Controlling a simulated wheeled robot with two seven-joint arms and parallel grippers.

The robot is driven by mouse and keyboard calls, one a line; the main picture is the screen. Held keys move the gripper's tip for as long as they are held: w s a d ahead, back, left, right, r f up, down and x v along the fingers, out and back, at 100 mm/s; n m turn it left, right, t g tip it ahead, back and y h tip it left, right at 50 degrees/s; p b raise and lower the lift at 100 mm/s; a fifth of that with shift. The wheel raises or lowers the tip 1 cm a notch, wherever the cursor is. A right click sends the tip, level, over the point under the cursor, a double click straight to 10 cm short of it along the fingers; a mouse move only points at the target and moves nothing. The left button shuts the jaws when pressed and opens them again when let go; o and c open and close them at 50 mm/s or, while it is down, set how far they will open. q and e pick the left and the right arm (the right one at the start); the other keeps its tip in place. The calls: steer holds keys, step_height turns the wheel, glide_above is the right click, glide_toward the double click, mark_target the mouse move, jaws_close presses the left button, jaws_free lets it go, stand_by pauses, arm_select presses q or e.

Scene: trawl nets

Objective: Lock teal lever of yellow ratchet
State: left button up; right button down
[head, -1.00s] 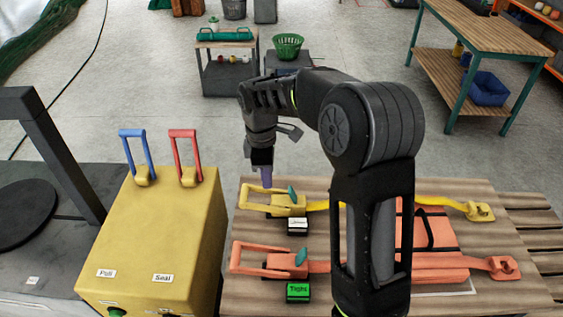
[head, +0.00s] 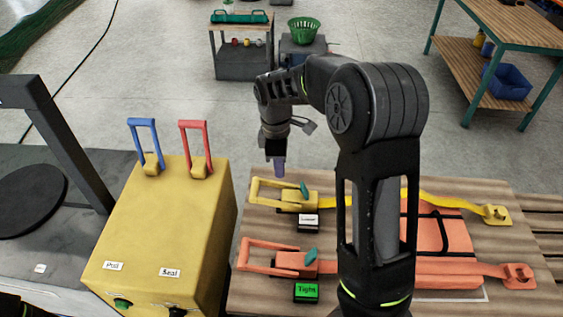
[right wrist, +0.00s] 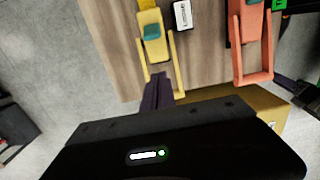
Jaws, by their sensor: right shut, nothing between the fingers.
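The yellow ratchet (head: 299,200) lies on the wooden pallet top, with its yellow loop handle (head: 266,192) pointing left. Its teal lever (head: 304,189) stands up tilted on the ratchet body; it also shows in the right wrist view (right wrist: 152,32). My right gripper (head: 279,168) is shut and empty, fingers pointing down just above and behind the yellow ratchet. In the right wrist view its fingertips (right wrist: 157,80) overlap the handle's open end; I cannot tell if they touch.
An orange ratchet (head: 296,263) with its own teal lever (head: 311,256) lies nearer, beside a green "Tight" box (head: 306,292). A yellow machine (head: 170,225) with blue (head: 147,143) and red (head: 194,145) levers stands to the left. An orange strapped bundle (head: 440,235) lies right.

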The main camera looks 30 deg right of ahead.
mark_target(304, 191)
steer(key=d+f+p, duration=0.1)
steer(key=s+d+f+p, duration=0.1)
steer(key=f, duration=0.1)
steer(key=s+d+f+p, duration=0.1)
steer(key=f, duration=0.1)
steer(key=shift+f, duration=0.25)
steer(key=shift+s+d, duration=0.15)
steer(key=shift+s, duration=0.05)
